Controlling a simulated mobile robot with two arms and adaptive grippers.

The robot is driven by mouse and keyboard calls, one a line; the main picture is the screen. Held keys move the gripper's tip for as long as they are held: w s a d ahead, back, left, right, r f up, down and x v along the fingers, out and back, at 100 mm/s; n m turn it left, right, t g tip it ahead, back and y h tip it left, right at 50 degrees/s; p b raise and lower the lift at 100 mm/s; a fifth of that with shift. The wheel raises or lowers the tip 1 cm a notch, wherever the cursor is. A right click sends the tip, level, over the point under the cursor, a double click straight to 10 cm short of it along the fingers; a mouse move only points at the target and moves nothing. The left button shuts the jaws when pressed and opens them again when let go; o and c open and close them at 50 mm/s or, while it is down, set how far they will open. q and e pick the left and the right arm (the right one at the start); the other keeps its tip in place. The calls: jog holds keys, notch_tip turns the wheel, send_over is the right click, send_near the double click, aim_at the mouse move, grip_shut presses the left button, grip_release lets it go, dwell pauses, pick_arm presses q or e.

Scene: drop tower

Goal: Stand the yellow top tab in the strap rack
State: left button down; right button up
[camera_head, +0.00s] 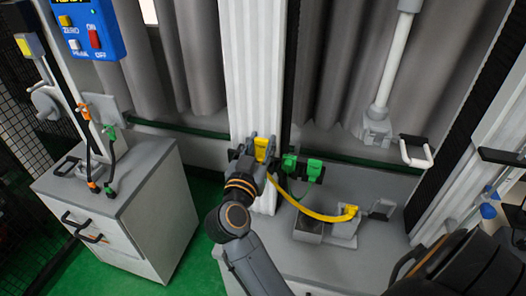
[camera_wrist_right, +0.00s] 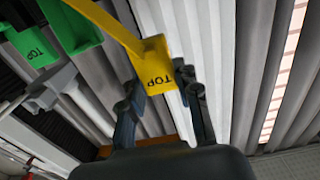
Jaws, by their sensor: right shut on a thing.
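The yellow top tab (camera_head: 261,149) is between the fingers of my right gripper (camera_head: 256,152), in front of the pale ribbed column. In the right wrist view the tab (camera_wrist_right: 156,66) reads "TOP" and sits at the fingertips of the gripper (camera_wrist_right: 160,92), which is shut on it. A yellow strap (camera_head: 309,211) runs from it down to a yellow end (camera_head: 350,211) on a grey block. Green tabs (camera_head: 302,167) stand just right of the gripper; one (camera_wrist_right: 34,48) also reads "TOP". I cannot clearly make out the strap rack. My left gripper is not in view.
A grey cabinet (camera_head: 125,200) with orange and green clips above it stands at the left. A blue control box (camera_head: 88,28) hangs at upper left. A grey open box (camera_head: 307,228) is on the grey base. A white post (camera_head: 388,75) hangs at right.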

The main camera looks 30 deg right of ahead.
jog(key=shift+w+d+f+b, duration=0.3)
jog(key=shift+w+d+b, duration=0.2)
jog(key=shift+d, duration=0.05)
jog(key=shift+w+d+f+b, duration=0.3)
jog(key=shift+w+d+b, duration=0.15)
jog(key=shift+d, duration=0.05)
jog(key=shift+f+b, duration=0.6)
jog(key=shift+f, duration=1.75)
jog(key=o, duration=1)
